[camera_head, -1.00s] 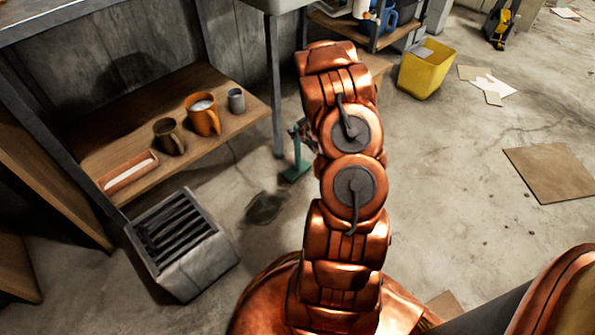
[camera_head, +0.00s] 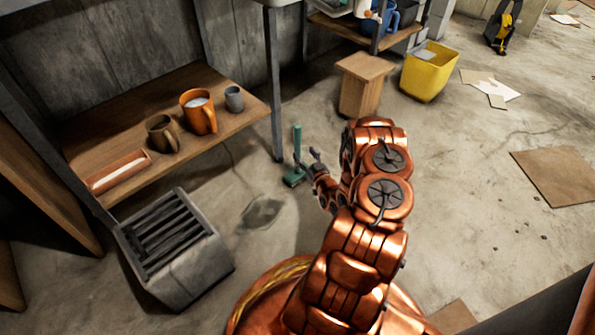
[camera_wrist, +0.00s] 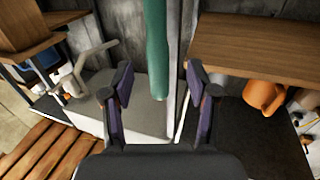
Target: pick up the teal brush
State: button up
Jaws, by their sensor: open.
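The teal brush (camera_head: 297,142) stands on the concrete floor in the head view, handle upright and its wider head at the bottom. My gripper (camera_head: 307,160) is just right of the brush, low, with its fingers pointing toward it. In the wrist view, the teal handle (camera_wrist: 157,45) runs down from the top edge and its end shows between the two fingers of my gripper (camera_wrist: 158,82). The fingers are apart, with gaps on both sides of the handle. The brush head is out of the wrist view.
A wooden shelf (camera_head: 225,119) with mugs and a tray is left of the brush, its metal leg (camera_head: 274,95) close behind. A slatted grey box (camera_head: 190,270) stands front left. A wooden stool (camera_head: 365,80) and yellow bin (camera_head: 429,75) are behind. Floor at right is mostly open.

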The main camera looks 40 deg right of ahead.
aim_at(299, 145)
jog(key=b+x, duration=0.3)
jog(key=x, duration=0.4)
jog(key=shift+w+d+r, duration=0.1)
jog(key=shift+d+r, duration=0.05)
jog(key=shift+d, duration=0.05)
grip_shut()
dwell(0.4)
